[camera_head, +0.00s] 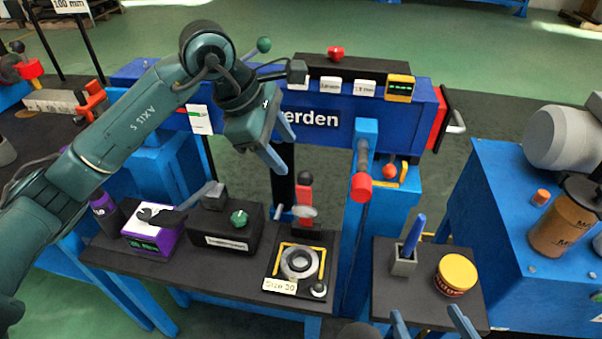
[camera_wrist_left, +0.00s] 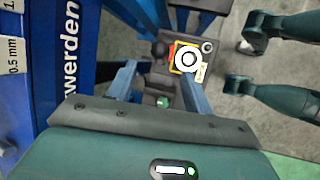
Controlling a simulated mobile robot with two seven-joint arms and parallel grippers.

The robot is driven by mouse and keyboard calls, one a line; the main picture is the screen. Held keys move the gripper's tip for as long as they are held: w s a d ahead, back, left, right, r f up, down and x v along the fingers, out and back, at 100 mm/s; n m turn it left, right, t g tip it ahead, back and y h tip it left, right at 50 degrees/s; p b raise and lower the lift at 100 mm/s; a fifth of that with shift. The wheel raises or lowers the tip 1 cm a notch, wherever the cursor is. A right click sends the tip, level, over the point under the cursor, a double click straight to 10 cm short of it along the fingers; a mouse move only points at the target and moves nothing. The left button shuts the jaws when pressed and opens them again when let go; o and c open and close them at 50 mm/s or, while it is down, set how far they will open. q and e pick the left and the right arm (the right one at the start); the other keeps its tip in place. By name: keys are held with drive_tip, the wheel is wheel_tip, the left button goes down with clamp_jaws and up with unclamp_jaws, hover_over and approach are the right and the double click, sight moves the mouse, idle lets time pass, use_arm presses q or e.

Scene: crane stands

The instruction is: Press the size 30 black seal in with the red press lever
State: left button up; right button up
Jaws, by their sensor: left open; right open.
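A yellow-edged seat (camera_head: 299,247) with a pale metal ring around a dark centre stands on the dark shelf; its tag (camera_head: 279,285) starts with "Size", the number hard to read. It also shows in the left wrist view (camera_wrist_left: 188,57). I cannot tell a black seal apart in it. A red cylindrical handle (camera_head: 362,187) hangs from a blue arm to the right; I cannot tell which is the press lever. My left gripper (camera_head: 279,146) is open and empty, above and behind the seat. My right gripper (camera_head: 431,321) is open at the bottom edge.
Left of the seat are a black box with a green knob (camera_head: 239,218) and a purple box (camera_head: 150,235). A small shelf at right holds a yellow-lidded tin (camera_head: 457,272) and a grey holder (camera_head: 404,262) with a blue stick. A blue beam (camera_head: 285,118) crosses behind.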

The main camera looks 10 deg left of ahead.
sight(303, 174)
use_arm(q)
drive_tip(key=x, duration=0.8)
drive_tip(key=shift+d, duration=0.1)
clamp_jaws()
